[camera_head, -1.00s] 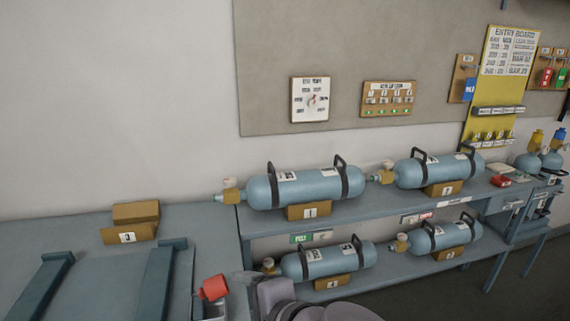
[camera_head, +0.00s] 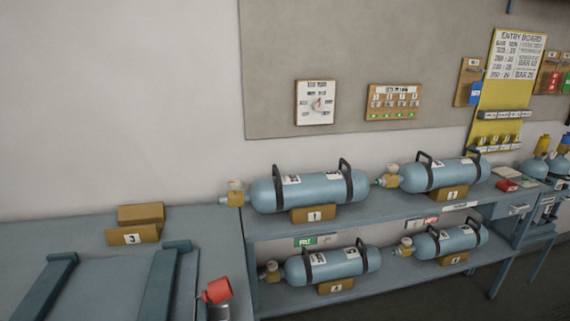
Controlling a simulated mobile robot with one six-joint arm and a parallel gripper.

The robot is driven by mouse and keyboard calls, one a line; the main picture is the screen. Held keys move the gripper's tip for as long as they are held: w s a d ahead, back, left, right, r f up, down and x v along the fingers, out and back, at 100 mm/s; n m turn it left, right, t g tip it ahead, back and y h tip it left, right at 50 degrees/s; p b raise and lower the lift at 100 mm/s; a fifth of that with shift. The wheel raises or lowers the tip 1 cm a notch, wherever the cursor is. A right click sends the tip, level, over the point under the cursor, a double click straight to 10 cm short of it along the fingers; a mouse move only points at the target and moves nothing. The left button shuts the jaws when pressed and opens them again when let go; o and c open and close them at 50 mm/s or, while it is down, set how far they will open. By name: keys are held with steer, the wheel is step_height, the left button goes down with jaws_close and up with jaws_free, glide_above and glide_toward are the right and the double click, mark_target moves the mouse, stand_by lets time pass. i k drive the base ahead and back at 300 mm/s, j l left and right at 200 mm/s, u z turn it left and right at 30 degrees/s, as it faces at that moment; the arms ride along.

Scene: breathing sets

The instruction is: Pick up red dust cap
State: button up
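A red dust cap (camera_head: 218,290) shows near the bottom edge of the head view, left of centre, at the right end of the left bench. It sits on or just above a small grey object (camera_head: 220,312) that the frame's bottom edge cuts off. I cannot tell whether the two touch. My gripper is not in view, so its distance from the cap does not show.
The left bench (camera_head: 90,237) carries two dark rails (camera_head: 160,285) and an orange-brown block marked 3 (camera_head: 133,236). To the right, a two-level shelf holds several blue cylinders (camera_head: 308,190) on numbered blocks. A wall board (camera_head: 350,45) hangs behind.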

mark_target(220, 290)
steer(key=i+j, duration=0.1)
steer(key=j, duration=0.35)
steer(key=i+j, duration=0.15)
steer(key=j, duration=0.25)
steer(key=i+j+z, duration=0.1)
steer(key=j, duration=0.35)
steer(key=i+j, duration=0.1)
steer(key=j, duration=0.35)
